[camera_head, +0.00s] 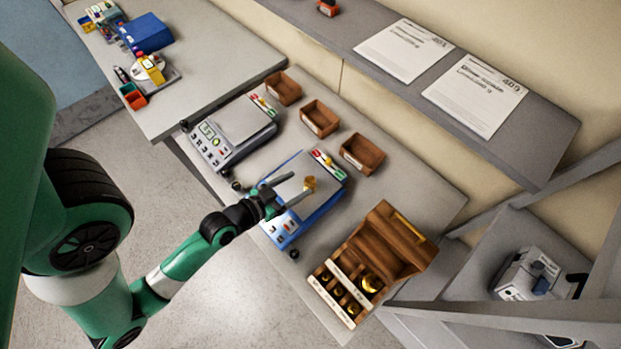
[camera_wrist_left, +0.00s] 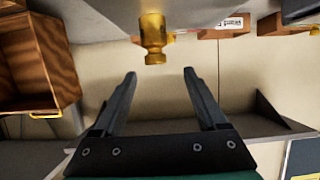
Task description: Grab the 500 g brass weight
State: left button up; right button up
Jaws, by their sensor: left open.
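A brass weight (camera_head: 309,184) stands on the pan of the blue scale (camera_head: 290,228); its mass marking cannot be read. My left gripper (camera_head: 302,182) is open above that pan, with its fingers pointing toward the weight. In the left wrist view, the brass weight (camera_wrist_left: 153,38) appears just beyond the fingertips, roughly in line with the gap between the open fingers (camera_wrist_left: 160,73). Nothing is between the fingers. Other brass weights (camera_head: 370,283) sit in the slots of an open wooden box (camera_head: 395,240). My right gripper is not in view.
A grey scale (camera_head: 232,150) stands left of the blue one. Three brown trays (camera_head: 362,154) line the back of the bench. A shelf with paper sheets (camera_head: 404,50) runs above them. The wooden box's raised lid shows in the left wrist view (camera_wrist_left: 40,62).

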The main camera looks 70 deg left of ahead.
aim_at(308, 182)
pick_arm(q)
jog(key=shift+d+f+x, duration=0.15)
jog(key=shift+x, duration=1.35)
jog(key=shift+d+f+x, duration=0.15)
jog(key=shift+x, duration=1.3)
grip_shut()
